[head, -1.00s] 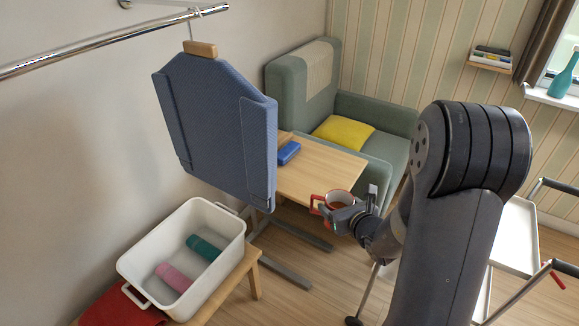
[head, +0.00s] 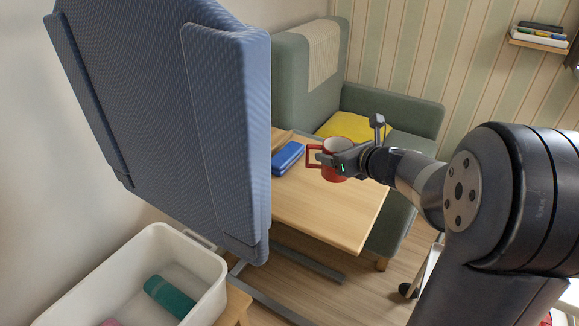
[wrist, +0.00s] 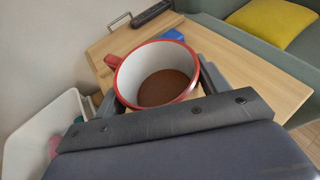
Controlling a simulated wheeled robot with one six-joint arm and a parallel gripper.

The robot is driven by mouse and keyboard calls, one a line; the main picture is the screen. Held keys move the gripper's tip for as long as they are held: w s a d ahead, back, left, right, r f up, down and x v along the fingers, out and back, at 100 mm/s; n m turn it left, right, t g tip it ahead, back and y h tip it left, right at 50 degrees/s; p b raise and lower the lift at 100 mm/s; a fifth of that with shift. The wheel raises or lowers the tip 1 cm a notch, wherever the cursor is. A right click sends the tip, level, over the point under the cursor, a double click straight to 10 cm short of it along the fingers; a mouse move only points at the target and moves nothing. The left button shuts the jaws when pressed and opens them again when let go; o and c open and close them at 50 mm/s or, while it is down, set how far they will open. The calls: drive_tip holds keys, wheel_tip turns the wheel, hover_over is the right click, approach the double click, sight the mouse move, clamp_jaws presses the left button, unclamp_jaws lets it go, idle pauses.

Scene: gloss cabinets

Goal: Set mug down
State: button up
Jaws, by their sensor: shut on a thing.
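A red mug (head: 333,172) with a white inside and brown contents is held upright in my gripper (head: 345,165), its handle pointing left. In the wrist view the mug (wrist: 158,78) sits between my two fingers, which are shut on its sides. In that view it appears in front of the wooden table (wrist: 262,86). In the head view the mug is over the table (head: 330,222), beside a blue case. I cannot tell whether its base touches the top.
A blue case (head: 287,158) lies on the table's left part; a dark remote (wrist: 150,14) shows in the wrist view. A white tub (head: 150,270) is at lower left. A green armchair (head: 400,130) is behind. The table's front is clear.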

drive_tip(key=shift+w+d+f, duration=0.1)
drive_tip(key=shift+w+f, duration=0.05)
drive_tip(key=shift+w, duration=0.25)
wheel_tip(320, 180, down, 9)
drive_tip(key=b, duration=0.4)
drive_tip(key=shift+w+f+b, duration=0.1)
drive_tip(key=shift+f+b, duration=0.1)
drive_tip(key=shift+b, duration=0.15)
drive_tip(key=shift+f, duration=0.1)
drive_tip(key=o, duration=1.3)
drive_tip(key=shift+p+v, duration=1.35)
drive_tip(key=shift+v, duration=4.75)
